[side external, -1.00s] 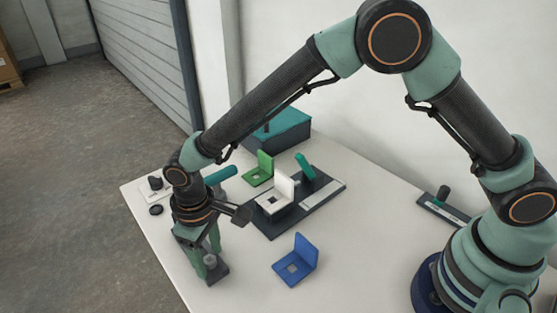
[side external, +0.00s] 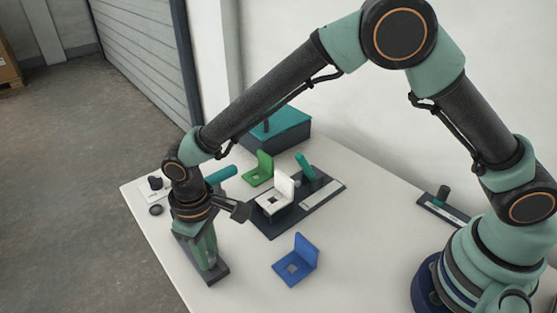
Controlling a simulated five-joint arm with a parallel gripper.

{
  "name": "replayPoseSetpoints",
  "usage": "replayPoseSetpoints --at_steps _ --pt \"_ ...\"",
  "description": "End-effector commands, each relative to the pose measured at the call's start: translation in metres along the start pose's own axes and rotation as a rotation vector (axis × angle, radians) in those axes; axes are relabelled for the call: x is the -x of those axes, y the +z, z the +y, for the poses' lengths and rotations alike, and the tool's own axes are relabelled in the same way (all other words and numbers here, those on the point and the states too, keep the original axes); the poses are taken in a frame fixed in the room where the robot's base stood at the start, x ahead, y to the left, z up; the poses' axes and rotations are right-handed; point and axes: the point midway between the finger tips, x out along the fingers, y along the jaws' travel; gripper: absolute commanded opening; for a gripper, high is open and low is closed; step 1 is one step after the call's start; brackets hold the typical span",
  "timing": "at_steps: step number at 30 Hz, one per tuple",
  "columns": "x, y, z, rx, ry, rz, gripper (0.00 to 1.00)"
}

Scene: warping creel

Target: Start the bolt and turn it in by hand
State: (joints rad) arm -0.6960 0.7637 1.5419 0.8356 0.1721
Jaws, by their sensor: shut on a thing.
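My gripper (side external: 207,258) points down at the front left of the table, low over a dark block (side external: 217,277). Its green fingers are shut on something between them. The fingers hide it, and I take it to be the bolt, though its shape and how far it sits in the block cannot be seen. I cannot tell whether the fingertips touch the block.
A white bracket (side external: 270,203) sits on a dark fixture plate (side external: 283,224) with a teal-handled clamp (side external: 305,166). A green bracket (side external: 261,172) and blue bracket (side external: 299,262) lie nearby. A teal-topped box (side external: 283,130) stands behind. The front right tabletop is clear.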

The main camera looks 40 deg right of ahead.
Motion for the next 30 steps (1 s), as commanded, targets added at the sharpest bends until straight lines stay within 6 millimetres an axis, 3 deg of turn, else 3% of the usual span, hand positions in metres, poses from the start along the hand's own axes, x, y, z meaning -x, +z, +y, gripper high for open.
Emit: replayPoseSetpoints --at_steps 12,26,30 --pt "0.030 0.000 0.000 0.000 0.000 0.002 0.00" --pt "0.036 0.000 0.000 0.000 0.000 0.000 0.00" --pt "0.045 -0.001 0.000 0.000 -0.001 0.003 0.00"
